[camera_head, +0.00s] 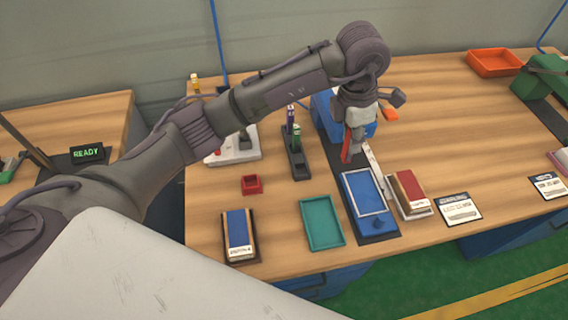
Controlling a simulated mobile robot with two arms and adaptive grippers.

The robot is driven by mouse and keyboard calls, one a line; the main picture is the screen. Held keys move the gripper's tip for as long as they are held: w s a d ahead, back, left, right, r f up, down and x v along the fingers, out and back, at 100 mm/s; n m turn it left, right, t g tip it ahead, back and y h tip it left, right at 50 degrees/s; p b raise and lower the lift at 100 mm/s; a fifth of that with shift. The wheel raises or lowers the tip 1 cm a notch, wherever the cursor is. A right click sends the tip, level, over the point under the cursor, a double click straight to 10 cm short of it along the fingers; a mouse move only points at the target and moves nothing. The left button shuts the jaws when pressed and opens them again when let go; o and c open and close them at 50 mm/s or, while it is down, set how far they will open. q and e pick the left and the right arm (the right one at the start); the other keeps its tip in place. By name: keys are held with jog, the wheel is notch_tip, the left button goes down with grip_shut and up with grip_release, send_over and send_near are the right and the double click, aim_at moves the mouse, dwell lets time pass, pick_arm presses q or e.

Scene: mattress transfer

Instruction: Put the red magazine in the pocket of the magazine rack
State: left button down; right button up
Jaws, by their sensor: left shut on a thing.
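My left gripper (354,146) points down over the middle of the table, shut on a thin red thing (347,143) that looks like the red magazine, held upright and seen nearly edge-on. The fingers hide much of it. A blue box-like thing (328,118) stands directly behind the gripper and could be the magazine rack; my wrist covers part of it and I cannot make out its pocket. I cannot tell whether the red thing touches it. My right gripper is not in view.
In front of the gripper lie a blue framed tray (364,192), a red-brown book stack (408,188) and a teal tray (321,222). A dark holder with upright pens (296,150) stands close left. An orange tray (494,62) is at the back right. The table right of centre is mostly clear.

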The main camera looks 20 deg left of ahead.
pick_arm(q)
jog(key=a+f+p, duration=0.4)
jog(key=a+f, duration=0.6)
jog(key=shift+s+a, duration=0.1)
jog(key=shift+f, duration=0.35)
jog(key=c, duration=1)
grip_release()
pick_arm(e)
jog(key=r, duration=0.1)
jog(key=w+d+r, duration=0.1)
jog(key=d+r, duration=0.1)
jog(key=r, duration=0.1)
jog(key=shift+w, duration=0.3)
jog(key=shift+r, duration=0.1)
